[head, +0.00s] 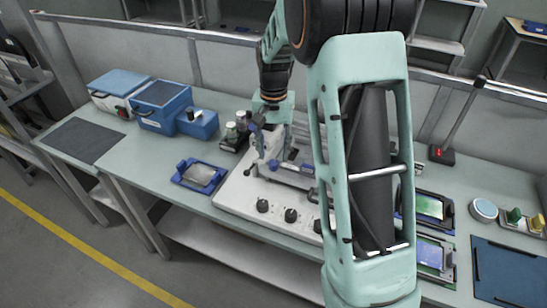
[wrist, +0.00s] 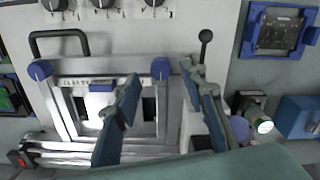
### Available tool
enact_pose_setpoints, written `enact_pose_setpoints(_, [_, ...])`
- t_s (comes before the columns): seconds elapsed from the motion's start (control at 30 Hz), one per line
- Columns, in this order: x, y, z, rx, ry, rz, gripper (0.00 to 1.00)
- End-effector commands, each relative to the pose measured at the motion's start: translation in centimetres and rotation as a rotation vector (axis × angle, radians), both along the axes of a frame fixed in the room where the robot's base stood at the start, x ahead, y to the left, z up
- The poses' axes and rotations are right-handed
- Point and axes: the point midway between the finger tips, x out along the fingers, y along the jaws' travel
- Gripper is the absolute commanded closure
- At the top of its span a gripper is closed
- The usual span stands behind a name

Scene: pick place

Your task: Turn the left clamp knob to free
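The white clamping machine (head: 235,195) stands on the bench, with a metal frame (wrist: 105,66) on it. Two blue clamp knobs sit at the frame's corners in the wrist view. The left clamp knob (wrist: 161,68) is the one on the right there, as that view is turned around; the other knob (wrist: 40,70) is at the far corner. My gripper (wrist: 160,84) is open, its two blue fingers spread to either side of the left knob. I see no contact with it. In the head view my gripper (head: 262,148) is over the machine's left part.
A black-handled lever (wrist: 205,38) stands close to the right finger in the wrist view. A black bar handle (wrist: 60,36) and black dial knobs (head: 291,215) are at the front. A blue-framed board (head: 200,175) lies left; blue boxes (head: 160,105) stand behind it.

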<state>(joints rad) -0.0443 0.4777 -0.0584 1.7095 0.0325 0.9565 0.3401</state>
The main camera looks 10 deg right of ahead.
Motion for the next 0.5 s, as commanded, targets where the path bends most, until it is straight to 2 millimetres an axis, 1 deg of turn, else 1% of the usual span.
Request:
enact_pose_setpoints(0.03, [-0.1, 0.0, -0.9, 0.000, 0.004, 0.000, 0.62])
enact_pose_setpoints(0.1, [-0.1, 0.0, -1.8, 0.000, 0.003, 0.000, 0.62])
enact_pose_setpoints(0.2, [0.0, 0.0, -2.8, 0.000, 0.001, 0.000, 0.62])
enact_pose_setpoints(0.33, [0.0, 0.0, -3.4, 0.000, 0.000, 0.000, 0.62])
enact_pose_setpoints(0.5, [0.0, 0.0, -3.5, 0.000, -0.001, 0.000, 0.62])
